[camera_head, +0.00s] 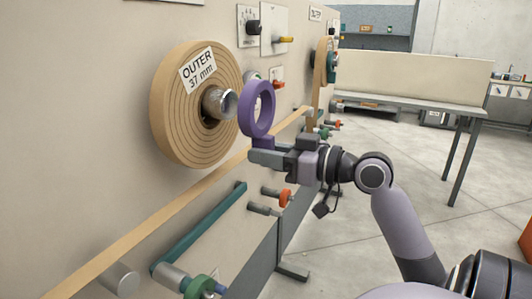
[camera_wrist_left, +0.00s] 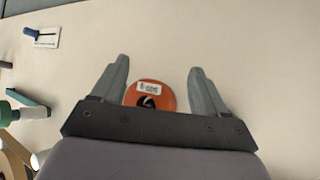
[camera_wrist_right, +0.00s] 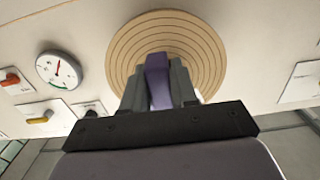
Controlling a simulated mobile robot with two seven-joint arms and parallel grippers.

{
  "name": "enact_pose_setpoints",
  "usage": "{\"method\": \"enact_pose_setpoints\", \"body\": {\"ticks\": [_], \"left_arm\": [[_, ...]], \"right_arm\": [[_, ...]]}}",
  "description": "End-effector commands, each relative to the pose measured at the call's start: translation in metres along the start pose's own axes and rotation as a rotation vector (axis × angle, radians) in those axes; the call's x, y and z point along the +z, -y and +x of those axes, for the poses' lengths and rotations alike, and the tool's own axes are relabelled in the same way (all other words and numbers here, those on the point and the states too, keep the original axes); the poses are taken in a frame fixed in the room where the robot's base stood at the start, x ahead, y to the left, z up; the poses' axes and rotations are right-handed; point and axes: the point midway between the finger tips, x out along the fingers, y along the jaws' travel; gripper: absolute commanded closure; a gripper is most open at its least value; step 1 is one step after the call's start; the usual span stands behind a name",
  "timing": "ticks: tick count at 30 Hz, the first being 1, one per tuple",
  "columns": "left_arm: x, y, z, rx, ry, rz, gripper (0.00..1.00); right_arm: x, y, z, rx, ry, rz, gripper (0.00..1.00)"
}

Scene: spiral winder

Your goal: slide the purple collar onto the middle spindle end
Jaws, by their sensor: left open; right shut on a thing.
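The purple collar (camera_head: 246,112) is a ring with a block-shaped tab. My right gripper (camera_head: 264,155) is shut on the collar's tab, below the ring. In the right wrist view the collar (camera_wrist_right: 158,80) shows edge-on between the fingers. My left gripper (camera_wrist_left: 160,80) is open and empty, outside the head view.
An orange labelled disc (camera_wrist_left: 170,104) shows beyond my left fingers. A tan strip (camera_head: 150,215), a teal bar (camera_head: 205,230) and several knobs lie along the panel. A second roll (camera_head: 319,70) is farther back. A bench (camera_head: 420,85) stands behind open floor.

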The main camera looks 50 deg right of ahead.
Motion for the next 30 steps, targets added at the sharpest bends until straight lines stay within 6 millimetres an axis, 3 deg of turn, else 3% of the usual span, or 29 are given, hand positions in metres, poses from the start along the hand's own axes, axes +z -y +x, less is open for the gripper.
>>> {"method": "enact_pose_setpoints", "body": {"ticks": [8, 30], "left_arm": [[0.001, -0.001, -0.003, 0.001, 0.008, -0.001, 0.26], [-0.005, 0.002, -0.012, -0.010, 0.009, 0.002, 0.26]], "right_arm": [[-0.002, 0.000, 0.006, 0.000, -0.003, 0.001, 1.00], [-0.005, 0.000, 0.064, 0.000, -0.005, 0.000, 1.00]]}}
